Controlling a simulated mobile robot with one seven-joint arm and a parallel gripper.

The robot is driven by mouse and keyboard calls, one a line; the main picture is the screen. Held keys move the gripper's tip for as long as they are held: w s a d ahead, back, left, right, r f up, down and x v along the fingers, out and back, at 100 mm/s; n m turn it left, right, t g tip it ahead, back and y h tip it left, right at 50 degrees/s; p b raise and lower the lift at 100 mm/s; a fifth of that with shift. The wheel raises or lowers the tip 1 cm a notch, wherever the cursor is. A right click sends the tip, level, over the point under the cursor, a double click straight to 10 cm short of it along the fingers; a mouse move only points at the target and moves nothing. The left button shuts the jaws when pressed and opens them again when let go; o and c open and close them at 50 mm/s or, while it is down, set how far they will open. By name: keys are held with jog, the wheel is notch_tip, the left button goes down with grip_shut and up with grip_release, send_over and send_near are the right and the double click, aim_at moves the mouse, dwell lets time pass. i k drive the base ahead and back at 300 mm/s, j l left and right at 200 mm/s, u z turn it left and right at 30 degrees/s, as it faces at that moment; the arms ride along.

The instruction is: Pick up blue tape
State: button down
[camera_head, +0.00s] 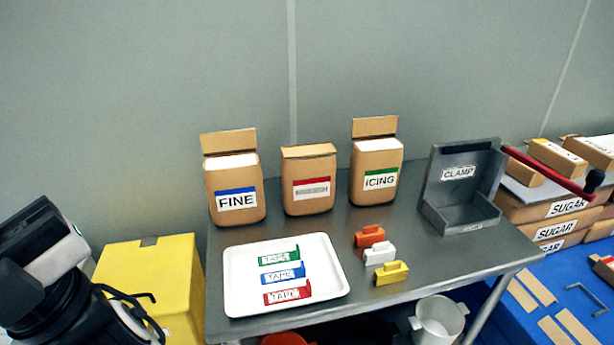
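The blue tape (283,273) lies on the white tray (334,283) at the front left of the metal table. It is a flat strip with a white TAPE label and a blue end. It lies between the green tape (279,255) behind it and the red tape (287,292) in front of it. All three lie apart from one another. Part of my arm shows at the lower left, left of the table and away from the tray. My gripper's fingers are not in view.
Behind the tray stand the FINE bag (235,180), a red-labelled bag (309,182) and the ICING bag (377,172). Orange, white and yellow clips (391,273) sit right of the tray. The CLAMP holder (460,188) stands farther right. A yellow box (150,275) stands left of the table.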

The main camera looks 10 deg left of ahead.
aim_at(267, 278)
jog(key=i+j+z, duration=0.2)
jog(key=j, duration=0.45)
jog(key=j+z, duration=0.25)
jog(key=j, duration=0.4)
